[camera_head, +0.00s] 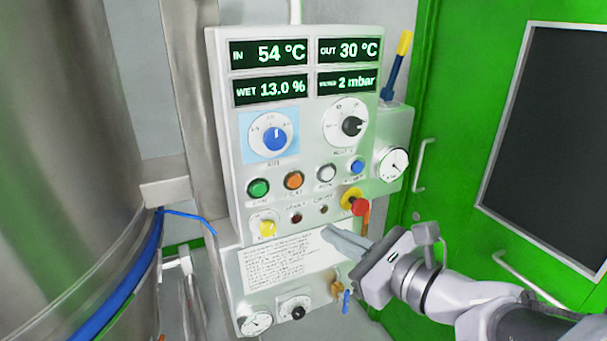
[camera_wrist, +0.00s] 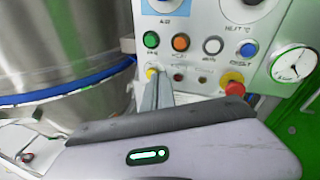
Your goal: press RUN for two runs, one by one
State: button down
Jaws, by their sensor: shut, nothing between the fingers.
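The control panel (camera_head: 318,110) carries a row of round buttons: green (camera_head: 258,188), orange (camera_head: 293,180), white (camera_head: 326,173) and blue (camera_head: 357,167). The labels under them are too blurred to read surely, so I cannot tell which is RUN. The same row shows in the wrist view, with the green button (camera_wrist: 151,39) at its left end. My gripper (camera_head: 328,232) is shut and empty, its tips in front of the panel's lower part, below the buttons. In the wrist view the fingertips (camera_wrist: 160,78) point between the yellow knob (camera_wrist: 151,72) and a dark red lamp (camera_wrist: 178,77).
A red emergency-stop knob (camera_head: 360,207) on yellow stands right of my fingers. Displays (camera_head: 270,54) read IN 54 °C, OUT 30 °C, WET 13.0 %, 2 mbar. A steel vessel (camera_head: 70,130) is at left, a green door (camera_head: 460,120) at right. A gauge (camera_head: 392,163) juts beside the panel.

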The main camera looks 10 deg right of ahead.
jog(key=w+d+m+t+h, duration=0.3)
jog(key=d+m, duration=0.2)
jog(key=d, duration=0.2)
jog(key=shift+w+d+r+m, duration=0.25)
jog(key=shift+d+r+m, duration=0.1)
jog(key=shift+r+m, duration=0.1)
jog(key=p, duration=0.8)
send_near(328, 174)
jog(key=b+x, duration=0.1)
jog(key=x, duration=0.2)
jog(key=b+x, duration=0.1)
jog(key=x, duration=0.2)
jog(key=shift+f, duration=0.25)
jog(key=shift+w+a+r, duration=0.1)
jog(key=shift+w, duration=0.3)
jog(key=shift+w, duration=0.1)
